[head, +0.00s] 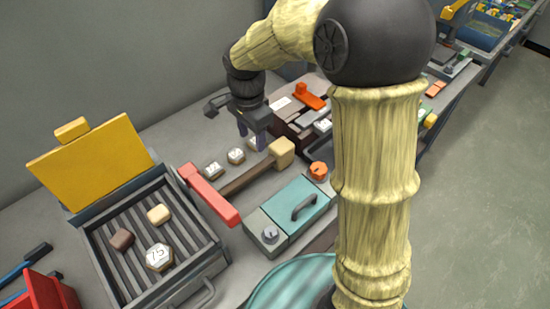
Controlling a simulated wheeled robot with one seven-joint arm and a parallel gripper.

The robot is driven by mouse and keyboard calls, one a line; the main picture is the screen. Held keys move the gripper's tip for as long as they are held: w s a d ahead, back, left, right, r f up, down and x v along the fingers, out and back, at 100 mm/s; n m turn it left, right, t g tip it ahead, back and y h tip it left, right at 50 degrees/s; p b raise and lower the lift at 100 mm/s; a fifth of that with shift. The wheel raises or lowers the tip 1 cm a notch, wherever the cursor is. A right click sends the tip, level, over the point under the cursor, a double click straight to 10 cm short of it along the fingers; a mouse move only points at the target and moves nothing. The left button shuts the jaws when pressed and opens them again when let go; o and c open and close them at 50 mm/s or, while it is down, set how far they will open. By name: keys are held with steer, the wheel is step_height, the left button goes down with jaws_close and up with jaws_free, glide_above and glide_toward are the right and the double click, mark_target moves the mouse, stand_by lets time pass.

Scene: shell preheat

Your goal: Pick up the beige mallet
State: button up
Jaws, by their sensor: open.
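The beige mallet (283,152) lies on the grey bench in the head view. Its blocky head is at the right, and its brown handle runs down and left toward a red bar. My gripper (252,138) points down just left of the mallet's head, with its fingers apart and nothing seen between them. One finger overlaps the picture close to the head and the upper handle. I cannot tell whether it touches the mallet.
A red bar (208,195) lies beyond the handle's end. A teal box (293,203) with knobs stands in front. Small whitish pieces (236,156) lie left of my gripper. A grill tray (205,262) with a raised yellow lid (95,165) is at left.

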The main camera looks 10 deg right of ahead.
mark_target(255, 169)
step_height(255, 169, down, 11)
steer(key=shift+d+f+b, duration=0.1)
steer(key=shift+f+b, duration=0.05)
steer(key=shift+b, duration=0.2)
steer(key=shift+f, duration=0.25)
steer(key=shift+f, duration=0.3)
steer(key=f, duration=0.4)
steer(key=shift+w+f, duration=0.2)
steer(key=shift+f, duration=0.1)
steer(key=shift+c, duration=0.2)
jaws_close()
